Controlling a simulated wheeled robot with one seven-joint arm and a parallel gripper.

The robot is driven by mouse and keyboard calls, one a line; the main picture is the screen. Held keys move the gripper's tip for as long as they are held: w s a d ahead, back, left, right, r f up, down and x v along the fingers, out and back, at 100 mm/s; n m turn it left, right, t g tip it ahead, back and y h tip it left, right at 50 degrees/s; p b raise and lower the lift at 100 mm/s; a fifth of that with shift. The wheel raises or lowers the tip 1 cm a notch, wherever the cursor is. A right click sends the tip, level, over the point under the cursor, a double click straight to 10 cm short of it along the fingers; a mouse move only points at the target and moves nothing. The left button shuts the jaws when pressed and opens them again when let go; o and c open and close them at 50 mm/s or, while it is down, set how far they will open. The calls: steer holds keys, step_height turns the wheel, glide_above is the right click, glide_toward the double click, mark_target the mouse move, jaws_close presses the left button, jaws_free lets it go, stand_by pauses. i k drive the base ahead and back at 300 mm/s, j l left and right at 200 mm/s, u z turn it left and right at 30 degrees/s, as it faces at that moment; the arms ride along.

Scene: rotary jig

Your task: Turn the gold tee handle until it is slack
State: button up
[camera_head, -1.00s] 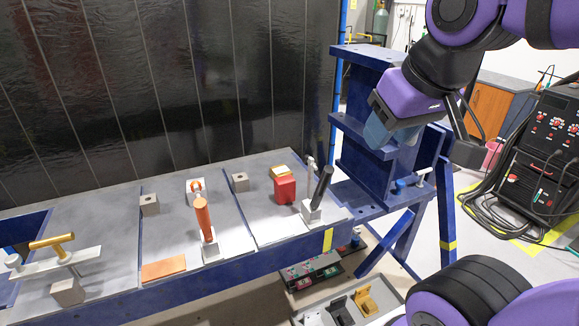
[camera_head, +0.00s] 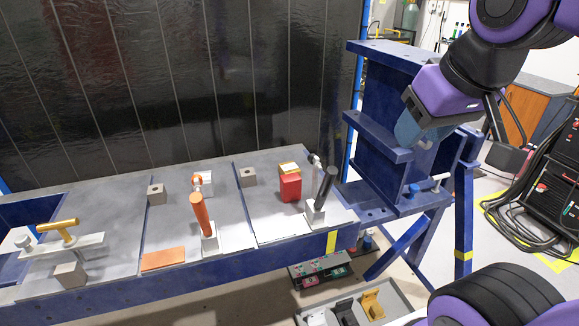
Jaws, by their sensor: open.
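The gold tee handle (camera_head: 58,227) lies at the left end of the bench. Its bar sits on a short stem above a pale metal arm (camera_head: 78,245), with a grey block (camera_head: 70,272) below. My gripper (camera_head: 408,130) is at the upper right, in front of the blue steel beam and far from the handle. It is open, and nothing shows between its fingers, though they are partly hard to make out against the beam.
An orange-handled clamp (camera_head: 201,215) and a black-handled clamp (camera_head: 325,187) stand up from the bench (camera_head: 110,213). A red block (camera_head: 290,188) sits near the black one. The blue beam (camera_head: 385,160) rises at the right end. A dark curtain (camera_head: 190,90) hangs behind.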

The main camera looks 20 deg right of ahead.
mark_target(68, 241)
steer(key=k+j+u, duration=0.2)
steer(key=j, duration=0.25)
steer(key=j+u, duration=0.2)
steer(key=j, duration=0.3)
steer(key=j+u, duration=0.2)
steer(key=j, duration=0.3)
steer(key=k, duration=0.05)
